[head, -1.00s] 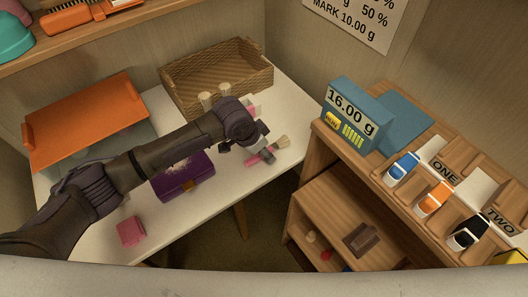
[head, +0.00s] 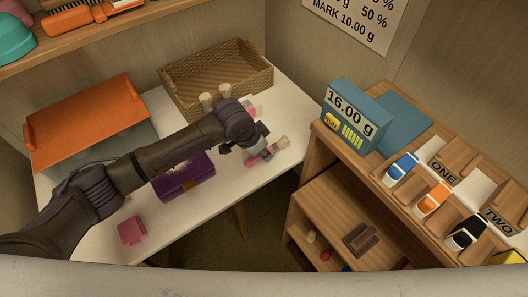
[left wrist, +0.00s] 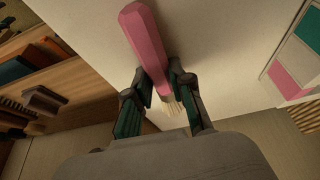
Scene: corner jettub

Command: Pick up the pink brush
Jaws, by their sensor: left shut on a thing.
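The pink brush (head: 270,152) has a pink handle and pale bristles, and is at the right part of the white table. My left gripper (head: 252,153) is shut on its handle; the bristle end points to the upper right. In the left wrist view the pink handle (left wrist: 145,38) runs between the two fingers of the left gripper (left wrist: 160,78), with the pale bristles partly hidden near the palm. Whether the brush touches the table is hard to tell. My right gripper is not in view.
A purple case (head: 184,178) and a pink block (head: 131,230) lie on the table (head: 95,240). Behind are a wicker basket (head: 217,78), two pale-topped items (head: 216,97) and an orange tray (head: 85,122). A wooden shelf unit (head: 330,195) stands to the right, past a gap.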

